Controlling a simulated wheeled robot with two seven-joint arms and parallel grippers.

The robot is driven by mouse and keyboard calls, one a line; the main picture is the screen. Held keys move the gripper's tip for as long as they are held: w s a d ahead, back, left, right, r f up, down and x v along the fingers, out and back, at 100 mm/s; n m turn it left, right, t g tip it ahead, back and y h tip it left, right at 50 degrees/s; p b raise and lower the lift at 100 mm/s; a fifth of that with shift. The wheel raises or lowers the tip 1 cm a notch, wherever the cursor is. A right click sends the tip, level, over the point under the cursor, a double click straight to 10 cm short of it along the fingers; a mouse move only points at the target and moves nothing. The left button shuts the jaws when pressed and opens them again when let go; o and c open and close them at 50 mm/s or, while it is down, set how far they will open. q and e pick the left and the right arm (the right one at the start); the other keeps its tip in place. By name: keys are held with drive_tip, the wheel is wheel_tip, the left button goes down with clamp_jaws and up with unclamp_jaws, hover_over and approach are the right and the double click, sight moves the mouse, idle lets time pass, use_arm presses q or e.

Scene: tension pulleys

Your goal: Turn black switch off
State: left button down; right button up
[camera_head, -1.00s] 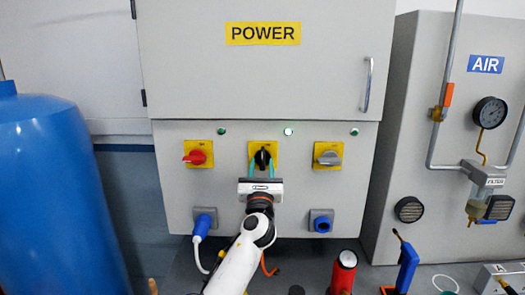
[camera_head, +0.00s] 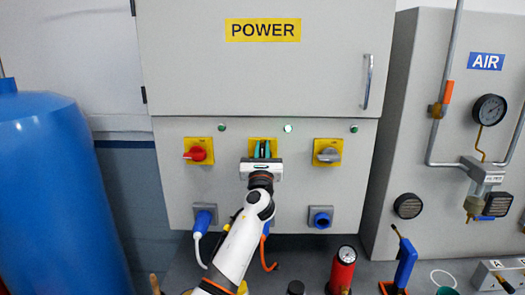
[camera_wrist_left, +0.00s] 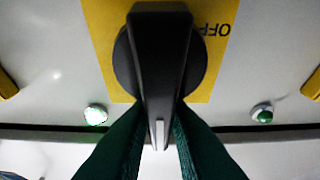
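The black switch (camera_wrist_left: 160,60) sits on a yellow plate (camera_wrist_left: 110,50) in the middle of the power cabinet. In the left wrist view its handle stands upright in the picture, with the white mark at its lower end, and upside-down "OFF" lettering shows beside it. In the head view the yellow plate (camera_head: 253,146) shows behind my fingers, which largely hide the switch. My left gripper (camera_head: 262,150) has its teal fingers (camera_wrist_left: 160,140) closed on both sides of the handle's end. My right gripper is not in view.
A red switch (camera_head: 196,153) is to the left and a grey switch (camera_head: 329,154) to the right. Indicator lamps sit above; the one right of centre (camera_head: 288,128) glows brightly. Blue sockets (camera_head: 320,219) are below. A blue tank (camera_head: 55,190) stands at the far left.

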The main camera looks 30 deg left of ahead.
use_arm(q)
drive_tip(key=shift+f, duration=0.25)
